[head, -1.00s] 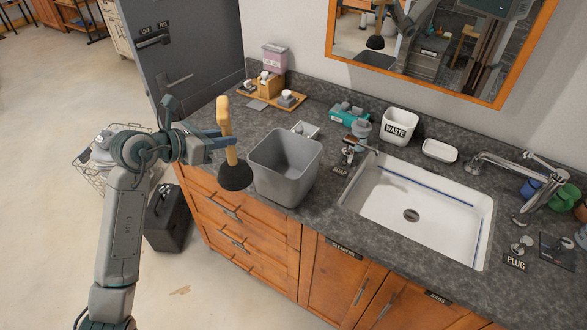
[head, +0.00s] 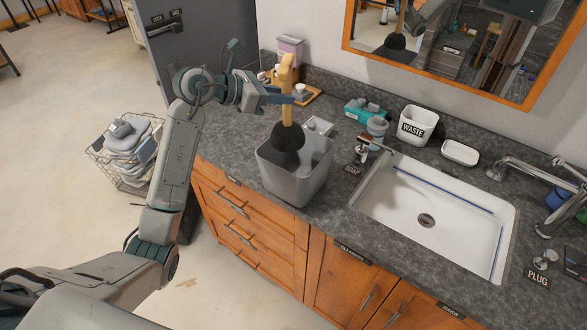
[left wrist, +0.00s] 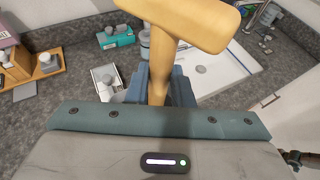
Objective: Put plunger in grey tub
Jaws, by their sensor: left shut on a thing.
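The plunger has a wooden T-shaped handle (head: 287,90) and a black rubber cup (head: 287,140). My left gripper (head: 290,98) is shut on the handle and holds the plunger upright, cup down. The grey tub (head: 290,185) stands on the dark counter left of the sink. The cup appears over the tub's opening, overlapping its back rim in the head view; I cannot tell exactly how far it is down inside. In the left wrist view the handle's top (left wrist: 185,22) is close to the camera, and the tub is hidden.
A white sink (head: 430,215) is right of the tub. Behind are a soap dispenser (head: 365,150), a teal box (head: 366,110), a white waste bin (head: 418,125) and a small white dish (head: 318,126). A wire basket of cloths (head: 125,150) stands on the floor at left.

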